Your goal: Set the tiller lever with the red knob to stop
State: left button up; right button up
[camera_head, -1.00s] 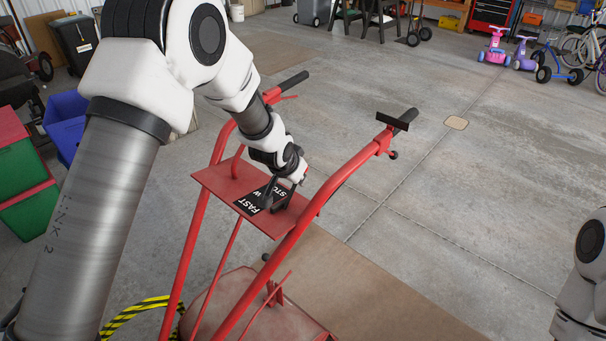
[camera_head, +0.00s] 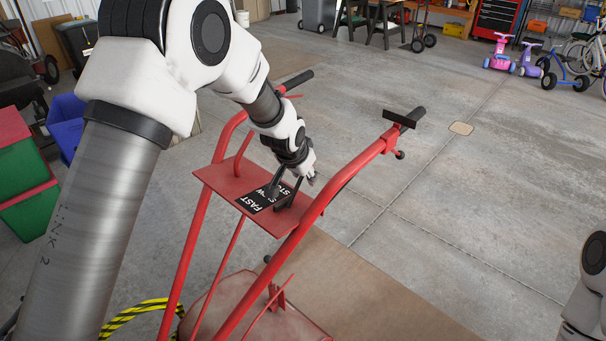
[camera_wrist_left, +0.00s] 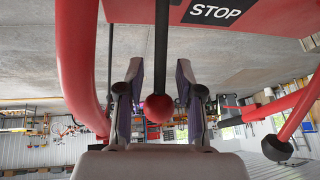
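The tiller's red panel (camera_head: 222,178) carries a black label (camera_head: 254,203) with FAST, a partly covered word and STOP. My left gripper (camera_head: 284,192) is over the label's STOP end, pointing down at the panel. In the left wrist view, the black lever (camera_wrist_left: 161,45) runs from the panel to its round red knob (camera_wrist_left: 158,108). The knob is between the two spread fingers of my left gripper (camera_wrist_left: 158,112), with a visible gap on each side. The STOP label (camera_wrist_left: 215,12) is just right of the lever. The head view hides the knob. My right gripper is out of view.
The tiller's red handlebars (camera_head: 345,175) rise on both sides of my left gripper, with black grips (camera_head: 412,117) at the ends. A brown mat (camera_head: 370,295) lies beneath. Green and blue bins (camera_head: 28,185) stand left. Open concrete floor lies to the right.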

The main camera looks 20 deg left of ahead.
pick_arm(q)
jog(key=v, duration=1.2)
jog(key=shift+a, duration=0.1)
